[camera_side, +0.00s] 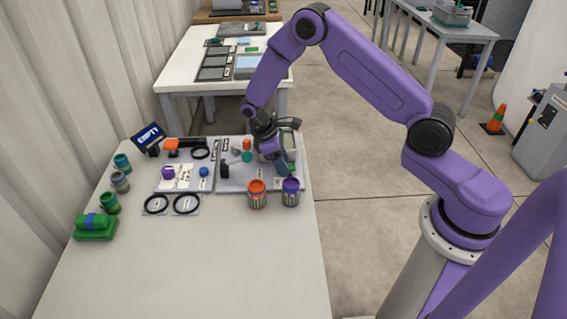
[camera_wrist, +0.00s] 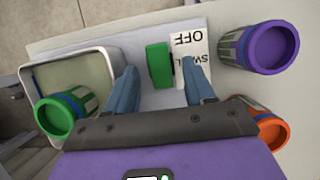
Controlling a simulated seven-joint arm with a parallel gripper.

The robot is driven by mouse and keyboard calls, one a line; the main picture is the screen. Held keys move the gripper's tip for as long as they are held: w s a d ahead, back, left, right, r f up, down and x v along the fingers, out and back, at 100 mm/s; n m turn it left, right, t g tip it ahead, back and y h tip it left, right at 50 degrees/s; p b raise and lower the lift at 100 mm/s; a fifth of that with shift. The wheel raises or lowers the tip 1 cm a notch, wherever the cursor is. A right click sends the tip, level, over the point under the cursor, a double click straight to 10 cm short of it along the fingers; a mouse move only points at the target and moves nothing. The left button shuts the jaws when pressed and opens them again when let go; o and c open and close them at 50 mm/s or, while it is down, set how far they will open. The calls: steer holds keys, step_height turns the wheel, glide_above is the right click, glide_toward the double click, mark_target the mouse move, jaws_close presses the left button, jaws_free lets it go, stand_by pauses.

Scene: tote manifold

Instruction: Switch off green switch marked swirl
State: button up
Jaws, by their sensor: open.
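In the wrist view, a green switch (camera_wrist: 160,66) stands on a light panel, between the fingertips of my gripper (camera_wrist: 159,72). The fingers are apart, with a gap visible on each side of the switch. A white label (camera_wrist: 188,45) beside the switch reads OFF, and letters starting "SW" are partly hidden by the right finger. The switch's on/off position is hard to tell from above. In the side view, my gripper (camera_side: 281,162) is low over the right part of the panel and largely hides the switch.
A purple-rimmed can (camera_side: 291,191) and an orange-rimmed can (camera_side: 257,193) stand close in front of the panel. In the wrist view, a green can (camera_wrist: 58,116) and a grey-rimmed tray (camera_wrist: 112,58) are left of the switch. The table's front (camera_side: 200,270) is clear.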

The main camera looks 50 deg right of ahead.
steer(key=shift+s+d+f, duration=0.15)
steer(key=shift+f, duration=0.35)
jaws_close()
steer(key=shift+s+d+t+y, duration=0.2)
steer(key=shift+s+t+y, duration=0.05)
steer(key=shift+t+y, duration=0.65)
steer(key=shift+s+d+t+y, duration=0.15)
steer(key=shift+s+t+y, duration=0.05)
steer(key=shift+t+y, duration=0.65)
jaws_free()
